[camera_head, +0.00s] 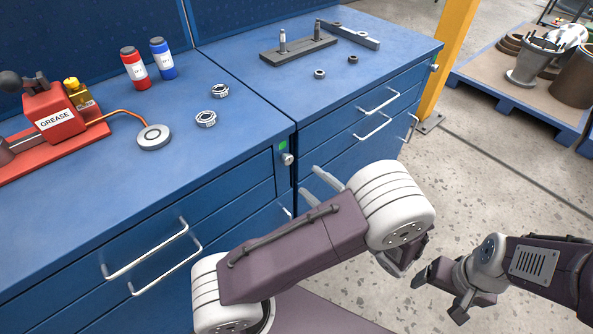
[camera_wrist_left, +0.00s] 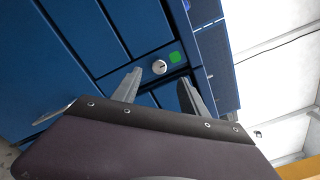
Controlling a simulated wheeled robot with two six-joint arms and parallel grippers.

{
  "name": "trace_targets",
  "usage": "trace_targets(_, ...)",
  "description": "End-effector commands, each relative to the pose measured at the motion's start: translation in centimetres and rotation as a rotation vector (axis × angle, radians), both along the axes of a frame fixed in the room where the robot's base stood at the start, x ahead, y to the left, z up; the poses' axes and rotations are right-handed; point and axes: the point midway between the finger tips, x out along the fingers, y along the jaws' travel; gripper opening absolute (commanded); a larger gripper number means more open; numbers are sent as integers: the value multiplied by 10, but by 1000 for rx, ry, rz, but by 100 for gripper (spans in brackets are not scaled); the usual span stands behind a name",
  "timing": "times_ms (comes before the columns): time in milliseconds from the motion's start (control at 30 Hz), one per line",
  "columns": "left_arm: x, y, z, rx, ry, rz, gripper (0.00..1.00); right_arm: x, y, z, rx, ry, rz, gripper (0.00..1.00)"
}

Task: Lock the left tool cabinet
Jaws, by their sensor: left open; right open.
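The left tool cabinet (camera_head: 150,215) is blue with several drawers. Its round silver lock knob (camera_head: 288,159) is at the upper right of its front, with a green indicator (camera_head: 283,146) beside it. In the left wrist view the knob (camera_wrist_left: 159,67) has a dark slot mark, and the indicator (camera_wrist_left: 175,56) shows green. My left gripper (camera_head: 318,187) is open and empty, just below and to the right of the knob. In the wrist view its fingers (camera_wrist_left: 160,92) are apart, with the knob between and beyond their tips, not gripped. My right gripper (camera_head: 437,292) is open and empty over the floor.
A second blue cabinet (camera_head: 330,90) adjoins on the right, with its own knob (camera_head: 434,67). The left top holds a red grease pump (camera_head: 55,118), two bottles (camera_head: 135,68) and metal rings (camera_head: 206,119). Drawer handles (camera_head: 165,250) protrude. A yellow post (camera_head: 447,60) stands right.

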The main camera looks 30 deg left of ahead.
Motion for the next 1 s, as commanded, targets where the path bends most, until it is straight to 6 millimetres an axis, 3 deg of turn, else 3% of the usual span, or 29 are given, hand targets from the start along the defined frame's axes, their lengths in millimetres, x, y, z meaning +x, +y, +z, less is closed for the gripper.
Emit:
trace_targets(233, 2, 3, -3, -1, 0, -8, 51, 0, 0, -4, 0, 0, 0, 80)
trace_targets(500, 22, 54, -4, -2, -1, -4, 51, 0, 0, -14, 0, 0, 0, 80)
trace_targets(700, 33, 78, -3, -2, -1, -7, 51, 0, 0, -17, 0, 0, 0, 80)
trace_targets(1000, 35, 81, -2, -2, -1, -9, 51, 0, 0, -17, 0, 0, 0, 80)
